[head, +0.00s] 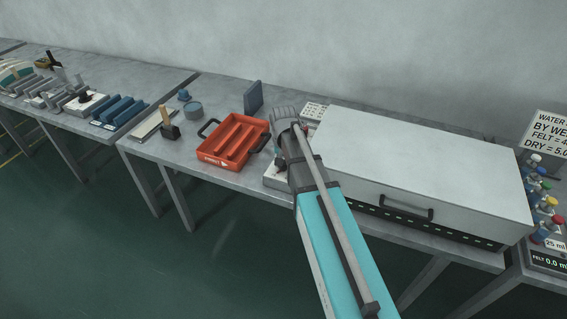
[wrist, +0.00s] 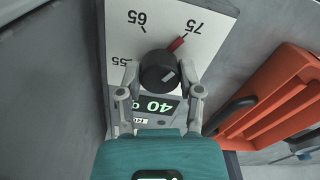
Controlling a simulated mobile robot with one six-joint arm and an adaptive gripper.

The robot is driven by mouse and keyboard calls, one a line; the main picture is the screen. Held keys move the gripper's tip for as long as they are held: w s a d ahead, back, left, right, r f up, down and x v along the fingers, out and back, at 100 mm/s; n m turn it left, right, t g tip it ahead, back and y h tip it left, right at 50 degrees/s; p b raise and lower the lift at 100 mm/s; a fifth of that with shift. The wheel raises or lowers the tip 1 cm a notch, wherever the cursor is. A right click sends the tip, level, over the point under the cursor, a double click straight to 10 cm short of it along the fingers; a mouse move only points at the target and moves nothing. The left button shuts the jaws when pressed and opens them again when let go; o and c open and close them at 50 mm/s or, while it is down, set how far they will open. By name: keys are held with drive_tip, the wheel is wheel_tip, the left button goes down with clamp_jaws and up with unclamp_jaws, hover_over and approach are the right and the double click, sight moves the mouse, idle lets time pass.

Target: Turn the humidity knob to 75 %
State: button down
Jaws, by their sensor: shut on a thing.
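The dark round humidity knob (wrist: 158,72) sits on a white dial plate (wrist: 120,38) in the wrist view. A red pointer (wrist: 177,44) reaches from the knob's edge towards the tick by the printed 75. The 65 and 55 labels lie further left. A small display (wrist: 155,106) beside the knob shows 40, upside down in this view. My gripper (wrist: 159,70) is shut on the knob, one grey finger on each side.
An orange tray (wrist: 262,100) with a dark handle lies close to the right; it also shows in the head view (head: 213,158). A large white cabinet (head: 405,165) stands right of the arm. A grey upright block (head: 253,96) stands behind the tray.

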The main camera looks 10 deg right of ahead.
drive_tip(key=shift+m, duration=0.3)
drive_tip(key=shift+c, duration=1.3)
unclamp_jaws()
drive_tip(key=n, duration=0.5)
drive_tip(key=shift+n, duration=0.4)
drive_tip(key=shift+r+n+p, duration=0.3)
drive_tip(key=shift+r+p, duration=0.05)
wheel_tip(320, 180, up, 13)
drive_tip(key=p, duration=1.3)
